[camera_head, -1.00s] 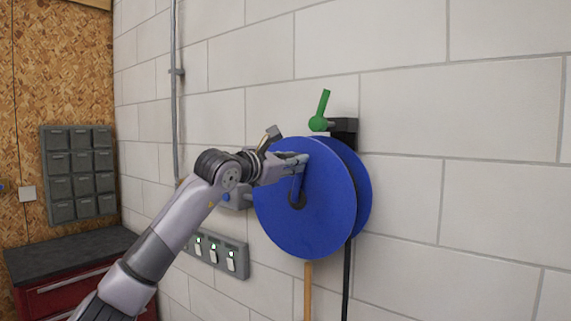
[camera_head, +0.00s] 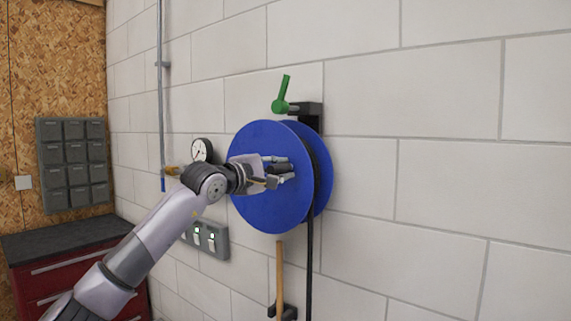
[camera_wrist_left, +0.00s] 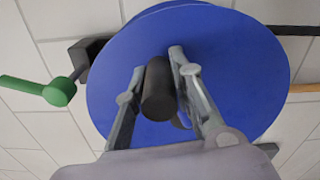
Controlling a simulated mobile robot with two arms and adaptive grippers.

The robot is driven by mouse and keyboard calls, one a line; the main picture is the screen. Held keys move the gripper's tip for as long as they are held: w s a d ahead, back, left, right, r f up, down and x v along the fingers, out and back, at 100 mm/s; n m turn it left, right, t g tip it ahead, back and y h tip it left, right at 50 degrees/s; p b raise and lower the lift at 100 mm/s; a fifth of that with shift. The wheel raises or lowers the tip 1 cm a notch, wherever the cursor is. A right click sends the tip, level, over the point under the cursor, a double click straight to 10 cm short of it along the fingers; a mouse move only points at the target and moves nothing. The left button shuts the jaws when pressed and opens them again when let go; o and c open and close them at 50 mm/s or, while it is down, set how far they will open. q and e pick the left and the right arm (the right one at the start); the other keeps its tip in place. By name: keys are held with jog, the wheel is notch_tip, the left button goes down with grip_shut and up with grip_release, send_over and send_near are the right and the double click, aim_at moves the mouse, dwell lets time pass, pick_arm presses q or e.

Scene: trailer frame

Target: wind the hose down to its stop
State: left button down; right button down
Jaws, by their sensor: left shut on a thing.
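The blue hose reel (camera_head: 262,212) is mounted on the block wall, with two round discs. The black hose (camera_head: 310,265) hangs down from between the discs along the right side. My left gripper (camera_head: 284,173) is in front of the reel's face. In the left wrist view its fingers (camera_wrist_left: 157,62) are shut on the black crank handle (camera_wrist_left: 158,98), one on each side of it. The handle points toward the wrist camera. My gripper hides the reel's hub and most of the crank. The hose's lower end and any stop on it are out of view.
A green lever (camera_head: 281,100) on a black bracket (camera_head: 308,108) sits above the reel. A wooden shaft (camera_head: 279,270) hangs below. A gauge (camera_head: 202,150) and switch panel (camera_head: 211,240) are left, near my arm. The wall to the right is clear.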

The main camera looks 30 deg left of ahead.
aim_at(288, 207)
pick_arm(q)
jog(key=f+m, duration=0.1)
jog(key=d+f+m+b, duration=0.1)
jog(key=f+m, duration=0.1)
jog(key=shift+f+b, duration=0.15)
jog(key=shift+b, duration=0.15)
jog(key=f+m, duration=0.1)
jog(key=f+m+b, duration=0.1)
jog(key=f+m, duration=0.1)
jog(key=f+m+b, duration=0.1)
jog(key=f+m, duration=0.1)
jog(key=shift+a, duration=0.4)
jog(key=shift+a+f+m+b, duration=0.2)
jog(key=shift+f+m+b, duration=0.1)
jog(key=shift+f+m, duration=0.25)
jog(key=shift+a+f+m+b, duration=0.25)
jog(key=shift+f+m, duration=0.15)
jog(key=shift+m, duration=0.25)
jog(key=shift+a+f+b, duration=0.3)
jog(key=shift+a+f, duration=0.05)
jog(key=shift+f, duration=0.25)
jog(key=c, duration=1.4)
grip_release()
jog(key=shift+a, duration=0.2)
jog(key=shift+d+r, duration=0.1)
